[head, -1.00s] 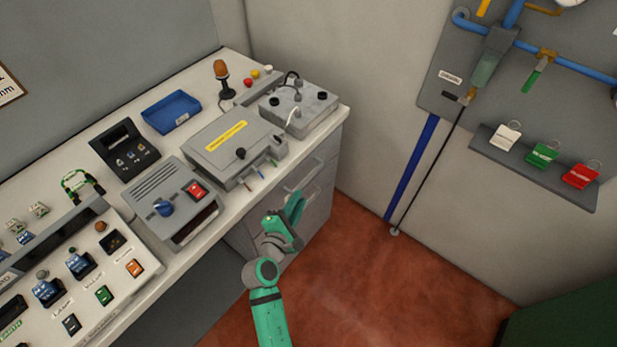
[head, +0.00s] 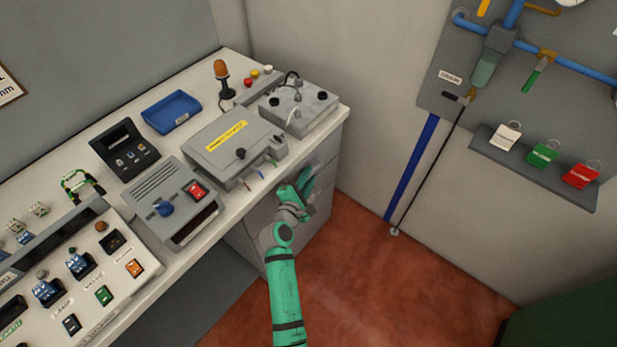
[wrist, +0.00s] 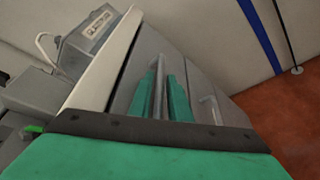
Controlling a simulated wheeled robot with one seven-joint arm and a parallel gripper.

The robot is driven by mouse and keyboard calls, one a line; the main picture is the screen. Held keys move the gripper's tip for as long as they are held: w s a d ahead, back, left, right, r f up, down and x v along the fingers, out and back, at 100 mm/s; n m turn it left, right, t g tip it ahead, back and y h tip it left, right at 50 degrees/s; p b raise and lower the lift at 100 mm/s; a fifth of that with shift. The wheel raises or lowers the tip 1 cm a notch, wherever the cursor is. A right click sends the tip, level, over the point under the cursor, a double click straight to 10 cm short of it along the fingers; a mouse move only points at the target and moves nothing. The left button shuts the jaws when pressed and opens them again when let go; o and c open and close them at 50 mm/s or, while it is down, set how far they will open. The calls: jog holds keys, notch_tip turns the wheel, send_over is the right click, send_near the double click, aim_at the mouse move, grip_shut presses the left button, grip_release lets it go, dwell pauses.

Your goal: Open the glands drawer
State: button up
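The grey drawer cabinet (head: 322,190) stands under the right end of the bench. In the wrist view its drawer fronts (wrist: 198,82) look closed, and I can read no glands label. One bar handle (wrist: 160,72) lies between the two green fingers of my gripper (wrist: 163,92). A second handle (wrist: 209,103) is on the front to the right. In the head view my gripper (head: 303,182) is at the upper drawer front and hides much of the handle there. The fingers stand close on both sides of the bar; whether they press on it is unclear.
On the bench (head: 222,222) above are a grey box with a yellow label (head: 226,136), a grey terminal box (head: 300,108) and a blue tray (head: 171,112). Thin wires hang near the bench edge. The red floor (head: 390,290) in front of the cabinet is clear.

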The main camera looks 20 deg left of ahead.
jog(key=shift+c, duration=0.3)
grip_shut()
